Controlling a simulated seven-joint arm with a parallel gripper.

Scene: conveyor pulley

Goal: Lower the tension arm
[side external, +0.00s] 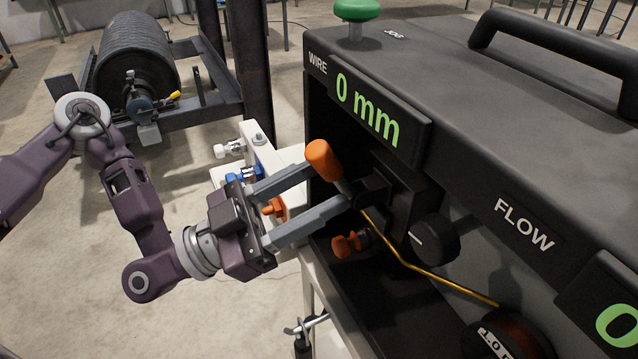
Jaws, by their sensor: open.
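The tension arm (340,186) is a short grey lever with an orange handle (320,158), inside the open front of the black wire feeder (520,120). It is tilted, with the handle end up and to the left and the lower end at a black block. My gripper (330,186) comes from the left with its two grey fingers spread wide. The upper fingertip is close beside the orange handle and the lower fingertip is near the lever's lower end. I cannot tell whether either finger touches it. The lever's pivot is partly hidden.
A black knob (434,239) and an orange-winged knob (350,243) sit near the lever. The display (380,115) reads 0 mm. A green button (357,9) stands on top.

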